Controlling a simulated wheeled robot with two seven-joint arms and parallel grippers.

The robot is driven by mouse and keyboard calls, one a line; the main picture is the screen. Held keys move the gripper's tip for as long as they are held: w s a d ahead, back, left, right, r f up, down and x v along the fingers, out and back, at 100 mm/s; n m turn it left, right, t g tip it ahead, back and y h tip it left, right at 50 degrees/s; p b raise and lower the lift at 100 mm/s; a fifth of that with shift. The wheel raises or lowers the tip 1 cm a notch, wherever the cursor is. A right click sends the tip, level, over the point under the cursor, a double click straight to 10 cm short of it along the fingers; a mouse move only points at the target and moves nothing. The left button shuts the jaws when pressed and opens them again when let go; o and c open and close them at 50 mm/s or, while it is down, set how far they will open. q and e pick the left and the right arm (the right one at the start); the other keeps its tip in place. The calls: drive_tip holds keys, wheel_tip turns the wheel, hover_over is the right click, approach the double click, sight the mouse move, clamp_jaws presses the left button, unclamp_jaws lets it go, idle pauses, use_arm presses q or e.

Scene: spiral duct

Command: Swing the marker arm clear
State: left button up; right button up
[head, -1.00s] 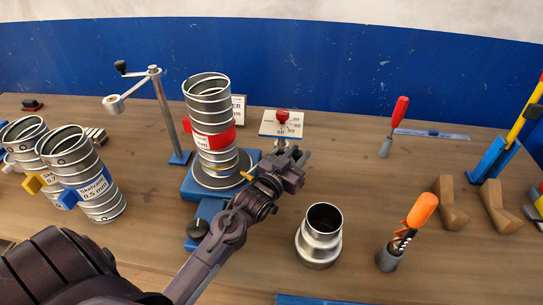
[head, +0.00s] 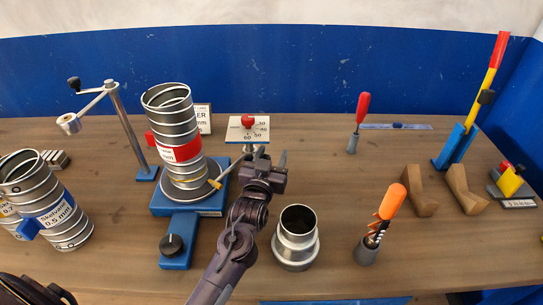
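The spiral duct with a red label (head: 174,125) stands upright on a round turntable on a blue base (head: 172,212). The marker arm (head: 226,172) is a thin grey rod with a yellow tip beside the duct's lower right side. Its tip looks close to the duct; I cannot tell whether it touches. The rod runs up right toward the post under a scale plate with a red knob (head: 248,127). My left gripper (head: 272,158) is beside the rod's right end, fingers apart, with nothing visible between them. Contact with the rod is unclear. My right gripper is out of view.
A crank on a post (head: 124,125) stands left of the duct. Labelled ducts (head: 55,215) stand at far left. A metal fitting (head: 296,238) and an orange-handled tool in a holder (head: 385,220) stand to the right. Wooden blocks (head: 420,192) lie farther right.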

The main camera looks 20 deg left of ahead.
use_arm(q)
drive_tip(key=s+b, duration=0.2)
drive_tip(key=s, duration=0.5)
drive_tip(key=shift+s+d, duration=0.4)
drive_tip(key=shift+d, duration=0.05)
